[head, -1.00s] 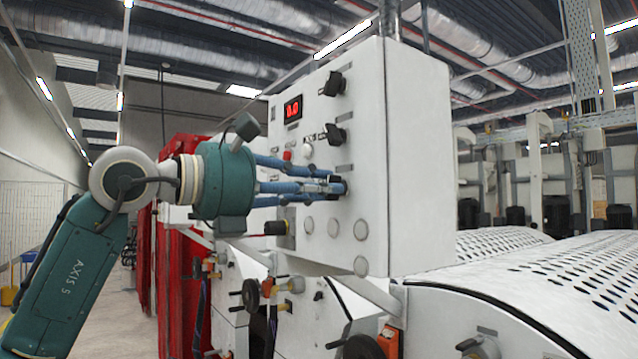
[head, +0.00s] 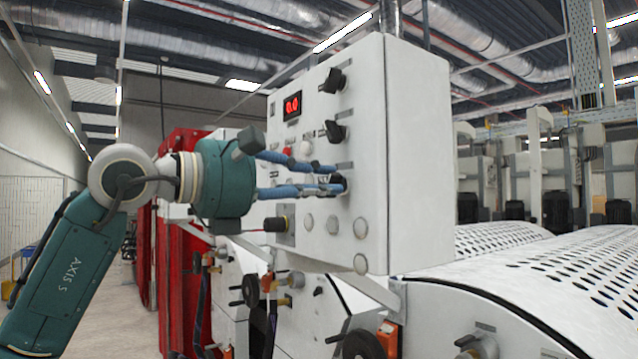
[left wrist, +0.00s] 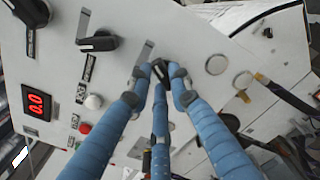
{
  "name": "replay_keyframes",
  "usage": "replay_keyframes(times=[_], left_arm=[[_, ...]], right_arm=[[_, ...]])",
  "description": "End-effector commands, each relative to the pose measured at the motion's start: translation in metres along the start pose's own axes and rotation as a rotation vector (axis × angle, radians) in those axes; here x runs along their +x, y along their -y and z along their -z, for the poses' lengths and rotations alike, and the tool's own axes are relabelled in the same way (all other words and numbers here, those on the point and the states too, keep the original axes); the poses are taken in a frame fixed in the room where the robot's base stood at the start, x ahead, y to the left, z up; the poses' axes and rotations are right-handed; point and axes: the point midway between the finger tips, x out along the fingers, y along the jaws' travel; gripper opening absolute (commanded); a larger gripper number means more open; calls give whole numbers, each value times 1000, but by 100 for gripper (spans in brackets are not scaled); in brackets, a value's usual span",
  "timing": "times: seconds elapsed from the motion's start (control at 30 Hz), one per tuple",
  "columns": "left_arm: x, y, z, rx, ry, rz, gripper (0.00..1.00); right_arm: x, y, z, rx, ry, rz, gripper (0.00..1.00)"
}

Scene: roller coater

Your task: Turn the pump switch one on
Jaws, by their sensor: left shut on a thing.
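A white control panel box (head: 372,215) carries a column of black rotary switches: a top one (head: 333,81), a middle one (head: 335,132) and a lowest one (head: 341,184). Their labels are too small to read. My left gripper (head: 338,184) has its blue fingers closed around the lowest switch. In the left wrist view the fingertips (left wrist: 161,73) meet on this switch, which is mostly hidden, so its exact angle cannot be told. The other two switches (left wrist: 97,42) stand clear of the fingers. My right gripper is not in view.
A red display (head: 292,106) reads 0.0. A red button (head: 287,153) and a white button (head: 305,150) sit close to my fingers. Several round grey caps (head: 333,225) lie below. A perforated white cover (head: 560,275) stands at the right. The aisle at the left is clear.

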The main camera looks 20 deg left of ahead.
Motion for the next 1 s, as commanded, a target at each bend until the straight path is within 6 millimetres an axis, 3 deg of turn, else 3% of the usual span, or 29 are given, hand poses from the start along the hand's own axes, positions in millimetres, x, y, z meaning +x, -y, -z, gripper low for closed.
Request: replay_keyframes(times=[0.1, 0.13, 0.2, 0.23, 0.63, 1.0], left_arm=[[-1, -1, -1, 2, 2, -2, 0], [-1, -1, -1, 2, 2, -2, 23], [0, -1, -1, 2, 2, -2, 37], [0, 0, -1, 2, 2, -2, 39], [-10, -1, 0, -1, 1, -3, 39], [-84, -2, 0, 1, 0, -6, 39]], right_arm=[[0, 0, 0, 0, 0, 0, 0], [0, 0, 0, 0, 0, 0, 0], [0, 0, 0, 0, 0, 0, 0], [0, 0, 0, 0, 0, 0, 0], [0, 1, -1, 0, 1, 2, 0], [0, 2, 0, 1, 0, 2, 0]])
